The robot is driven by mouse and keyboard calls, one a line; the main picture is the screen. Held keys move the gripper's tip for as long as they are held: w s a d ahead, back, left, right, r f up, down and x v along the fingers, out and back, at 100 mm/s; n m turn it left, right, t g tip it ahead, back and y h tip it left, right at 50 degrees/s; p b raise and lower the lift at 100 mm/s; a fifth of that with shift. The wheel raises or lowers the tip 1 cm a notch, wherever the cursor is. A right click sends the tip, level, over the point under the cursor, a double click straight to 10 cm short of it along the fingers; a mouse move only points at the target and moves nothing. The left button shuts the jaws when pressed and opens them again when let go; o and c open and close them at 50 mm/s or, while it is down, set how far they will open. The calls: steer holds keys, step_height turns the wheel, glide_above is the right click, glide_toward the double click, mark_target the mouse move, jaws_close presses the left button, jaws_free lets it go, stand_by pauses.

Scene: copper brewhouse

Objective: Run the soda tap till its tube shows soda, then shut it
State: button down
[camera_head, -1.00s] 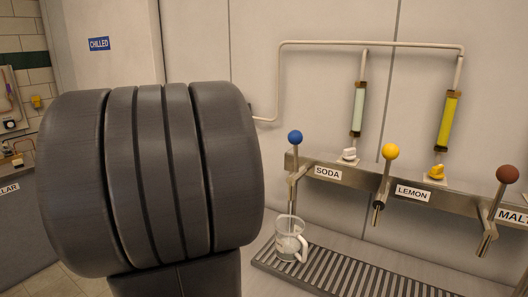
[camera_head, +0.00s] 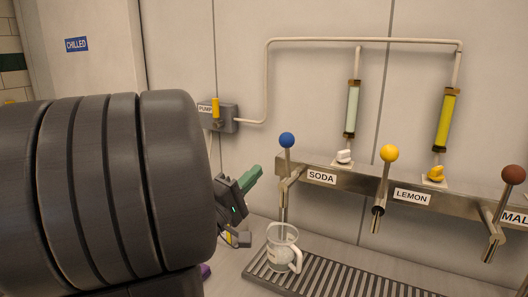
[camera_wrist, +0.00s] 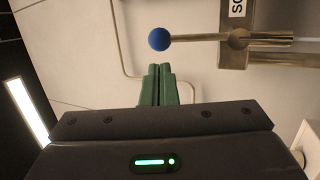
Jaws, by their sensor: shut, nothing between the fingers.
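The soda tap has a blue ball knob (camera_head: 287,140) on an upright lever above the SODA label (camera_head: 321,177). The knob also shows in the wrist view (camera_wrist: 160,39), just beyond my fingertips. The soda tube (camera_head: 352,108) is filled with a pale, whitish look; I cannot tell what is in it. A clear glass mug (camera_head: 282,250) stands under the soda spout; whether liquid runs into it is unclear. My gripper (camera_head: 256,172) has green fingers, shut and empty, left of the soda lever and apart from it. The closed fingers show in the wrist view (camera_wrist: 157,70).
The lemon tap (camera_head: 389,153) and its yellow tube (camera_head: 446,120) are to the right, then a brown-knobbed tap (camera_head: 513,174). A slatted drip tray (camera_head: 345,279) lies below. A pump box (camera_head: 222,118) with a yellow lever is on the wall at left.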

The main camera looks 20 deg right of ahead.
mark_target(281, 145)
steer(key=p+x, duration=0.1)
steer(key=x, duration=0.7)
steer(key=shift+w+d+r, duration=0.1)
steer(key=shift+w+d, duration=0.05)
steer(key=shift+d, duration=0.15)
steer(key=shift+r+p, duration=0.15)
steer(key=shift+p, duration=0.35)
steer(key=r+p, duration=0.1)
steer(key=p, duration=0.3)
steer(key=shift+w+d+y, duration=0.3)
steer(key=shift+d+y, duration=0.05)
steer(key=shift+y, duration=0.05)
steer(key=shift+w+d+r+g+p, duration=0.1)
steer(key=shift+w+d+g+p, duration=0.2)
steer(key=shift+p, duration=0.45)
steer(key=shift+d+f, duration=0.1)
steer(key=shift+f, duration=0.2)
